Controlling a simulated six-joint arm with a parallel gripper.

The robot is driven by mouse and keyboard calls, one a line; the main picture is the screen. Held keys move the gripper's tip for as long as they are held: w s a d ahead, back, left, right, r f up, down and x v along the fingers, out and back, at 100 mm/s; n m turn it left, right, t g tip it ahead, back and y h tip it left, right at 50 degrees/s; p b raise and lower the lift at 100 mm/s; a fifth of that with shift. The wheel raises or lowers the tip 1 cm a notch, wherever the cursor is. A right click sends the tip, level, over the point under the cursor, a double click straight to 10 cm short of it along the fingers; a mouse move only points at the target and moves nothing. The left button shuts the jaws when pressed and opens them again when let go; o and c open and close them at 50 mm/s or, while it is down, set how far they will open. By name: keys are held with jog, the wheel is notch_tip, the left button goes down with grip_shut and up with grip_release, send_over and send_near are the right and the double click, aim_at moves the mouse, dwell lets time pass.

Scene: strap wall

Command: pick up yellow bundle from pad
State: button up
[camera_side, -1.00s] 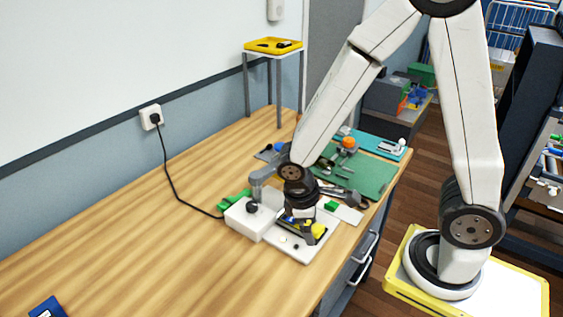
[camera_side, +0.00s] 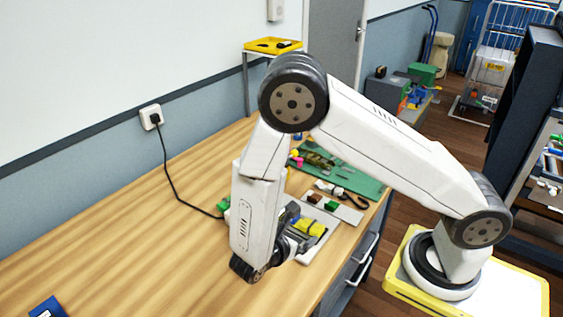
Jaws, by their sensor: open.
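The yellow bundle (camera_side: 317,229) shows as a small yellow patch over the white pad (camera_side: 322,248), at the right of my gripper. A second yellow patch shows just left of it; I cannot tell whether it is part of the same bundle. My gripper (camera_side: 300,239) is dark, low over the pad and close beside the yellow patches. It is open. Its fingertips are small and partly hidden, so I cannot tell whether they touch the bundle. My forearm and wrist hide the white machine body left of the pad.
A light plate with a green block (camera_side: 331,206) and a brown block lies behind the pad. Black-handled pliers (camera_side: 345,193) and a green mat (camera_side: 352,178) lie farther back. The left part of the wooden table (camera_side: 130,245) is clear.

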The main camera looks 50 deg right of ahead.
aim_at(313, 223)
jog(key=shift+x, duration=1.3)
jog(key=shift+x, duration=2.6)
jog(key=shift+w, duration=0.1)
jog(key=shift+c, duration=0.2)
jog(key=c, duration=1)
jog(key=shift+r, duration=5)
